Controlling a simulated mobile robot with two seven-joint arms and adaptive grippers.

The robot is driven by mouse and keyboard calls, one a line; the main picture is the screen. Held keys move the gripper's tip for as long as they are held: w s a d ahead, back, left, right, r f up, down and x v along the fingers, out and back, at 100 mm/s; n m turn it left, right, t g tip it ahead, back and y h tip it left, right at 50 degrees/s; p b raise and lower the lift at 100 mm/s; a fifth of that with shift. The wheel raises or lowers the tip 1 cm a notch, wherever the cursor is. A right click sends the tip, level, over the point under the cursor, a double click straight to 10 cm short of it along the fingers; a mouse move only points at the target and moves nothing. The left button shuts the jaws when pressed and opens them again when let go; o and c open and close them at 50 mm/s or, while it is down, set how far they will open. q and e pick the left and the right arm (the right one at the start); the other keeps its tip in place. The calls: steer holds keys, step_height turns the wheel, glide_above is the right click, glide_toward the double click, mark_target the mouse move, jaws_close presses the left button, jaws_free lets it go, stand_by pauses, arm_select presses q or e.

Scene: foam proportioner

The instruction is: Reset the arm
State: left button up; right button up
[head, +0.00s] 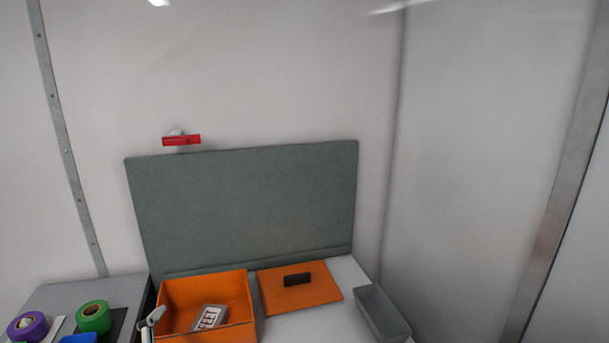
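Neither of my grippers shows clearly in the head view. A small grey and white lever-like piece (152,318) stands at the left front corner of the orange box, and I cannot tell what it belongs to. A red handle-like piece (182,140) on a pale mount sits on the wall, just above the top edge of the grey-green panel (245,205). It lies roughly level.
An open orange box (205,284) holds a light card marked "FEET" (209,317). To its right, a black block (297,280) lies on an orange mat (325,289). A grey bin (382,314) stands farther right. Purple (28,326) and green (93,316) tape rolls lie left.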

arm_select(q)
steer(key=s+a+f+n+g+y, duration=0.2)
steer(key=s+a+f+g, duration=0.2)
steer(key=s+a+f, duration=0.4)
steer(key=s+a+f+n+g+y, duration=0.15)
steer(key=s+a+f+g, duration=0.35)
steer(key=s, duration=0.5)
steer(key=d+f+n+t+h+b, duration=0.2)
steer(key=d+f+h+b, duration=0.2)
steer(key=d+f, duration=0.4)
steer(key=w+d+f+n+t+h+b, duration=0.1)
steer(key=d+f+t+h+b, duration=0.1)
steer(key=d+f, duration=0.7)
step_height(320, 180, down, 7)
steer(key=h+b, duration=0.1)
steer(key=b, duration=0.1)
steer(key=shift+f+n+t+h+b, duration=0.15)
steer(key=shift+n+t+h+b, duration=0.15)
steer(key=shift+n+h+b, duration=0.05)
